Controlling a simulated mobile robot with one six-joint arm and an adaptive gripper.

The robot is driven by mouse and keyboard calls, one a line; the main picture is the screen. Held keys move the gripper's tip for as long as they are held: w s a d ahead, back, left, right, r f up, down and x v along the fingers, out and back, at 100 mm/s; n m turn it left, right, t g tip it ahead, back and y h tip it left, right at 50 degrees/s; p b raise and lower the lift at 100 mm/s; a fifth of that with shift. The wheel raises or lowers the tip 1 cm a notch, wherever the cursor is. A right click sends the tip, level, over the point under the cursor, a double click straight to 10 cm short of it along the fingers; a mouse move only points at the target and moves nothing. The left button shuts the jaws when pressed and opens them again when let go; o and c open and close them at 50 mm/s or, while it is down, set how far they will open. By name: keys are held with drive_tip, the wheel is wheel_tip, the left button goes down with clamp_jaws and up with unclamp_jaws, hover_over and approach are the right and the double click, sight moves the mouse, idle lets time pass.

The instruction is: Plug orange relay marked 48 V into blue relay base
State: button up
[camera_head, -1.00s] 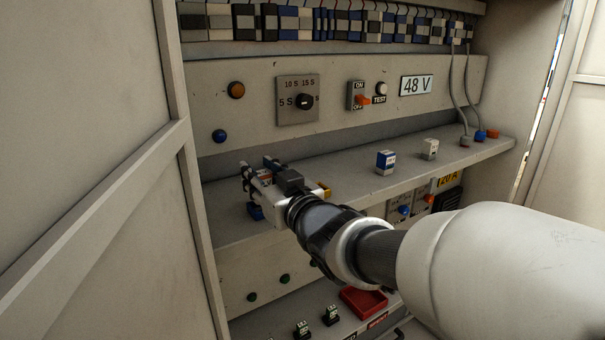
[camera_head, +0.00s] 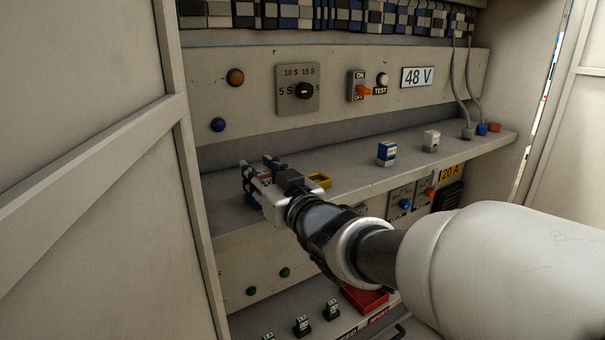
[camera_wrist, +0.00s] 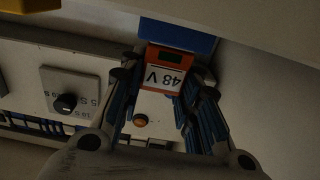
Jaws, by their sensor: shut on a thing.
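The orange relay with a white 48 V label (camera_wrist: 163,72) is held between the two fingers of my gripper (camera_wrist: 162,84) in the wrist view. The blue relay base (camera_wrist: 180,36) lies right beyond the relay's far end there; I cannot tell whether they touch or whether the relay is seated. In the head view my gripper (camera_head: 258,170) is low over the left end of the grey shelf (camera_head: 345,190). It hides the relay and most or all of the blue base in that view.
A yellow base (camera_head: 320,180) sits just right of my gripper. A blue-and-white relay (camera_head: 387,153) and a grey-white one (camera_head: 431,141) stand further right on the shelf. Behind is a panel with a dial (camera_head: 303,90), a switch (camera_head: 358,87) and a 48 V sign (camera_head: 417,77).

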drive_tip(key=shift+f, duration=0.2)
drive_tip(key=o, duration=1.2)
drive_tip(key=shift+c, duration=0.2)
drive_tip(key=v, duration=1.2)
